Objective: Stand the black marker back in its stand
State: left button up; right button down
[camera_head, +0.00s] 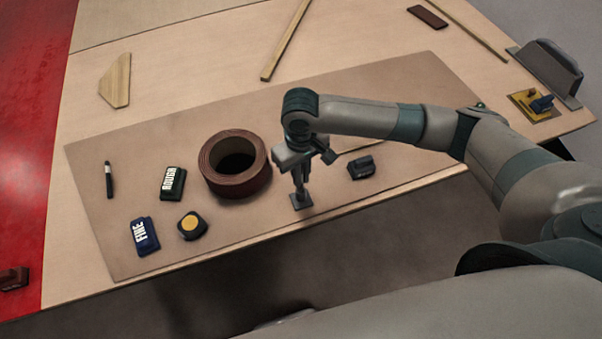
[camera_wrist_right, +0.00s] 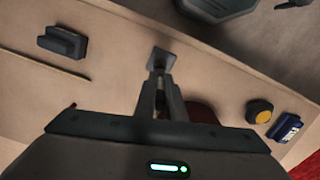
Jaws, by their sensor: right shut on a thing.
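My right gripper (camera_head: 300,172) is upright over the mat, just right of the tape roll, and shut on a slim dark upright thing, apparently the black marker. The fingers hide most of it. Its stand (camera_head: 301,201), with a small dark square base, is directly below the fingers. In the right wrist view the stand (camera_wrist_right: 162,58) shows just beyond my fingertips (camera_wrist_right: 158,82), with a short dark stem between. I cannot tell whether the held thing touches the stand's bottom. My left gripper is not in view.
On the brown mat (camera_head: 350,95) are a brown tape roll (camera_head: 262,180), a dark block (camera_head: 361,167), a black pen-like thing (camera_head: 109,180), a label block (camera_head: 173,184), a blue FIRE block (camera_head: 145,235) and a yellow-topped puck (camera_head: 192,226). The front edge is close to the stand.

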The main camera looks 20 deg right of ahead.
jog(key=shift+p, duration=0.6)
dwell(0.8)
jog(key=shift+f+p, duration=0.35)
jog(key=shift+f, duration=0.15)
dwell(1.0)
jog(key=shift+f+p, duration=0.2)
jog(key=shift+p, duration=0.3)
dwell(0.8)
jog(key=c, duration=1.8)
grip_release()
jog(key=shift+o, duration=0.2)
jog(key=shift+r, duration=0.15)
jog(key=shift+r, duration=0.6)
notch_tip(320, 180, up, 16)
jog(key=b, duration=0.3)
